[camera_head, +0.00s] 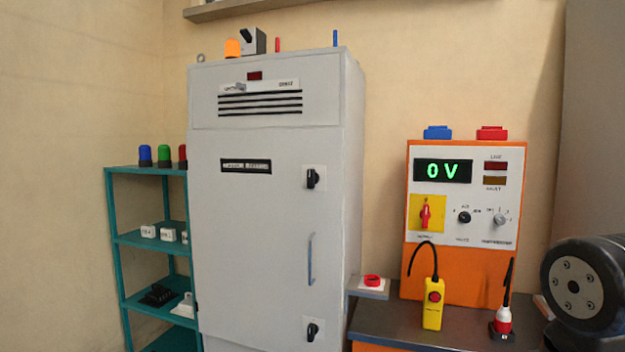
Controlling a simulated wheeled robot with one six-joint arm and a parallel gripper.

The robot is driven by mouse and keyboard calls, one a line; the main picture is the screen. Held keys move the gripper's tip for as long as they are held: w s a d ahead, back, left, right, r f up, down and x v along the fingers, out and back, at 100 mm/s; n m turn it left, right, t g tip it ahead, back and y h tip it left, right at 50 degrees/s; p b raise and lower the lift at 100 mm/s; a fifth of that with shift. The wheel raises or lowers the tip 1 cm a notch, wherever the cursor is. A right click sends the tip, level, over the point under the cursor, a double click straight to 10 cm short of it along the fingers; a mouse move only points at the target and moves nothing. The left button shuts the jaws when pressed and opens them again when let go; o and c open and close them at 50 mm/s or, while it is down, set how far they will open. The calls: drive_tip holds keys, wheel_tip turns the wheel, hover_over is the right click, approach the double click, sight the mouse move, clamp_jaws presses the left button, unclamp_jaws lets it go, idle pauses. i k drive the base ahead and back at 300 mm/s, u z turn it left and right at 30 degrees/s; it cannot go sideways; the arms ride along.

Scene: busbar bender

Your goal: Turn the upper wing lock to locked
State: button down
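The upper wing lock (312,178) is a small black knob on a pale square plate, on the right side of the tall grey cabinet's door (240,250). Its wing looks roughly upright; any marks on the plate are too small to read. A similar lower wing lock (312,331) sits near the bottom of the same door, its wing also roughly upright. A vertical grey-blue door handle (311,259) is between them. The door appears closed. My gripper is not in view; only a dark round arm joint of mine shows at the lower right.
An orange test panel (455,278) reading 0 V stands right of the cabinet on a dark bench (385,322). A teal shelf (125,240) stands left. The door front is unobstructed.

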sight(312, 177)
drive_tip(key=u, duration=0.25)
drive_tip(key=k, duration=0.45)
drive_tip(key=u, duration=1.25)
drive_tip(key=i, duration=0.75)
drive_tip(key=z, duration=0.5)
drive_tip(key=i, duration=0.65)
drive_tip(key=z, duration=0.65)
